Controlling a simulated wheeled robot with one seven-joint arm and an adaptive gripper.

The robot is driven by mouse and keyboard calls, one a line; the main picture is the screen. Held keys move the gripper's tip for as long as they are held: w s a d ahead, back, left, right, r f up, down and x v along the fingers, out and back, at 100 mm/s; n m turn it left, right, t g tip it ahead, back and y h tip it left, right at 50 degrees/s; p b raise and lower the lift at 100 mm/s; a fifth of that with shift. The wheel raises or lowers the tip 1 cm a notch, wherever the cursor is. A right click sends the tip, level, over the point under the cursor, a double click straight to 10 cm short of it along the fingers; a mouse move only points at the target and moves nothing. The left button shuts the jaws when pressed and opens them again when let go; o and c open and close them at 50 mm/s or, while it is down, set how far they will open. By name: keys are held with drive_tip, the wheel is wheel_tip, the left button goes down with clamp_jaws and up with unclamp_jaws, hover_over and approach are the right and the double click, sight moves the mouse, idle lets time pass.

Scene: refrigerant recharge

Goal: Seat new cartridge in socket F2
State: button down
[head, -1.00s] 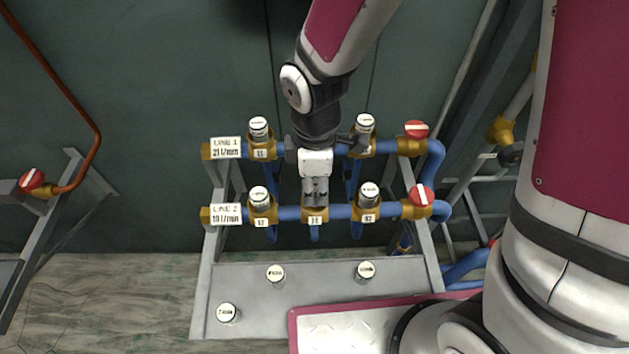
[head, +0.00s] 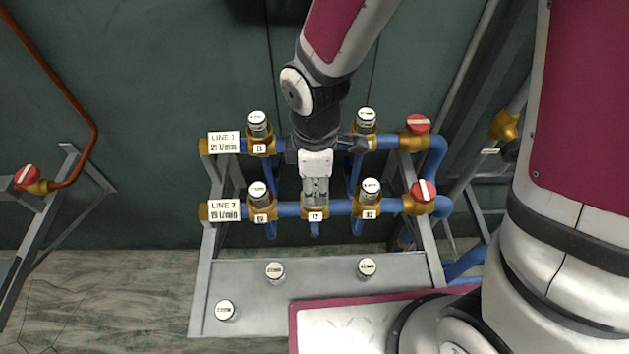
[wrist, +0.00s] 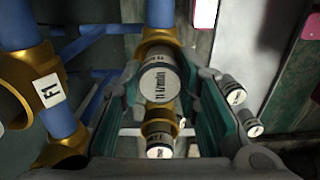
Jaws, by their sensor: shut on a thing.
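My gripper (head: 316,192) points down over the middle brass socket F2 (head: 315,215) on the LINE 2 pipe. In the wrist view its teal-padded fingers (wrist: 160,95) are shut on a cartridge (wrist: 160,82) with a white end label, seen end-on; the label seems to read 11 l/min. In the head view the fingers hide most of this cartridge and the mouth of the socket. I cannot tell how deep the cartridge sits in the socket.
White-capped cartridges stand in the LINE 2 sockets to the left (head: 258,192) and right (head: 370,190). Others stand on LINE 1 behind (head: 257,122). Three loose cartridges (head: 275,273) stand on the grey shelf (head: 250,322) in front. Red valve handles (head: 423,190) are at right.

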drive_tip(key=shift+f, duration=0.4)
drive_tip(key=c, duration=1.1)
unclamp_jaws()
drive_tip(key=shift+r, duration=0.15)
wheel_tip(320, 180, up, 12)
drive_tip(key=shift+f, duration=0.1)
wheel_tip(320, 180, up, 6)
drive_tip(key=p, duration=0.4)
